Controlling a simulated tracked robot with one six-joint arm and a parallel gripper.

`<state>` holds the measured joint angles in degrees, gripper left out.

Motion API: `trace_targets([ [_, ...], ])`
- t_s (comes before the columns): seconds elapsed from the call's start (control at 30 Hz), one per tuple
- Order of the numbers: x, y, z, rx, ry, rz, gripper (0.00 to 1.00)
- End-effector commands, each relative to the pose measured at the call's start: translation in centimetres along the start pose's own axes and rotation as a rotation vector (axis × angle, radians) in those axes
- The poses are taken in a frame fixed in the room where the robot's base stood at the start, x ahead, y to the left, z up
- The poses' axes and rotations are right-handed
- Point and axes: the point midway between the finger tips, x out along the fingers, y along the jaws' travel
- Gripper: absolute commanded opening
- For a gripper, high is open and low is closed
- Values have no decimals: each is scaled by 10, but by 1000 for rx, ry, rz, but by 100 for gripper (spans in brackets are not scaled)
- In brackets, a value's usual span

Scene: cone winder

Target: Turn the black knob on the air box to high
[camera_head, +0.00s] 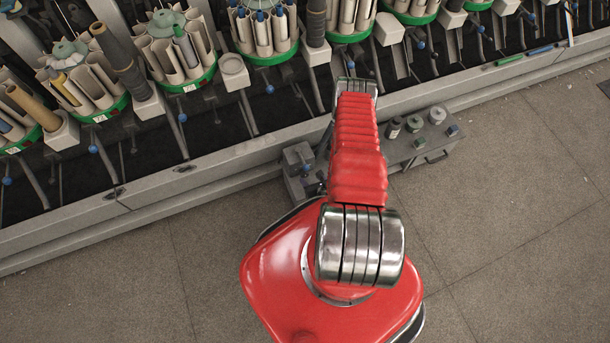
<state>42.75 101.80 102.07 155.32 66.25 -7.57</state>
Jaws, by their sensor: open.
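A low grey box (425,151), which looks like the air box, stands on the floor against the machine's front rail, partly behind my red arm. Several small round fittings sit on its top. The darkest (394,128), just right of my arm, may be the black knob, but it is too small to read its setting or any marks. A grey fitting (414,124) and a paler one (437,115) stand to its right. My arm reaches up the picture over the box and ends in a metal joint. My gripper does not show; the arm hides that area.
The cone winder's grey rail (240,150) runs diagonally across the picture. Behind it stand green-based carriers (180,80) with paper cones and several blue-tipped levers. A grey block (298,156) stands just left of my arm. The floor (520,190) at right is clear.

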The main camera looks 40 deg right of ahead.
Motion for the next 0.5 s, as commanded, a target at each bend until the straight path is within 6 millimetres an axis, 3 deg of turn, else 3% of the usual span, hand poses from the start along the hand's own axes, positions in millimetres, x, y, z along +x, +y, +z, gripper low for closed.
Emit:
trace_targets([
  [0.5,63,0,0,0,-1,0,47],
])
